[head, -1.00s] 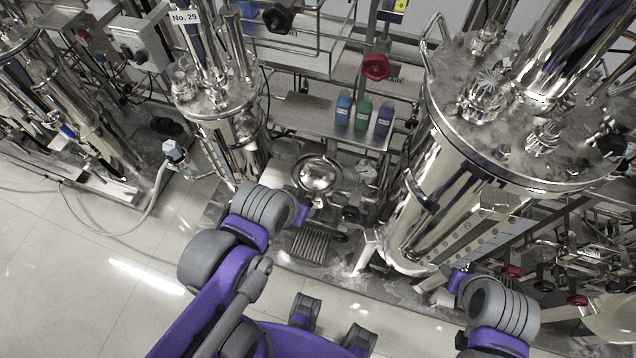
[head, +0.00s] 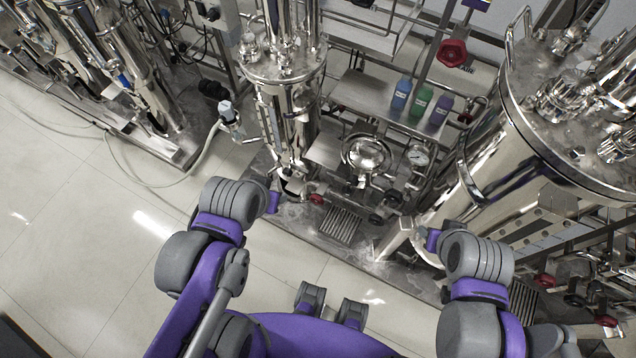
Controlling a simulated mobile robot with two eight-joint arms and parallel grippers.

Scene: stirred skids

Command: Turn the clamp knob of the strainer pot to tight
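A round, shiny steel vessel (head: 367,155), which looks like the strainer pot, stands low at the skid's middle in the head view. I cannot make out for sure which part is its clamp knob, or how that knob is turned. A dark knob (head: 376,218) sits below it and a small red knob (head: 316,199) lies to its lower left. My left gripper (head: 273,202) is left of the pot, mostly hidden behind its own wrist. My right gripper (head: 433,240) is to the pot's lower right, also mostly hidden. Both appear apart from the pot; neither's opening can be seen.
A large steel tank (head: 500,165) stands at right and a narrower column (head: 287,110) at left. Blue, green and purple bottles (head: 420,103) stand on a shelf behind. A red handwheel (head: 452,53) is above. The tiled floor (head: 90,230) at left is mostly clear.

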